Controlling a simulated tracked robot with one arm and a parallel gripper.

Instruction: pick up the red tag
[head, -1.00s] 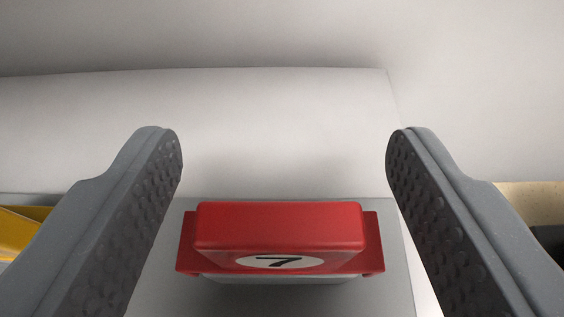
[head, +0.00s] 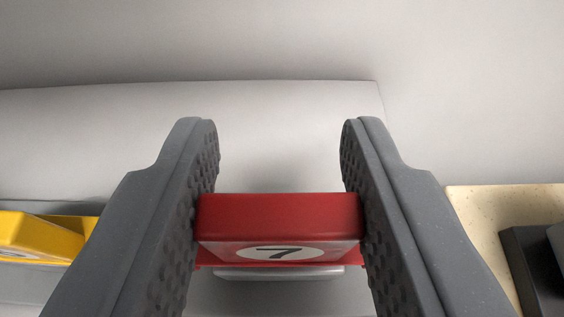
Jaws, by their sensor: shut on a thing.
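The red tag (head: 279,217) is a red block with a white oval marked 7 on its front. It is in the lower middle of the head view, above a grey surface (head: 270,298). My gripper (head: 280,150) has its two grey, dimpled fingers against the left and right sides of the tag and is shut on it. A pale grey edge shows just under the tag. Whether the tag is clear of what is beneath it cannot be told.
A yellow block (head: 40,237) stands at the left, partly behind my left finger. A speckled beige surface (head: 490,215) with a dark object (head: 535,265) lies at the right. A pale raised slab (head: 280,110) spans the back.

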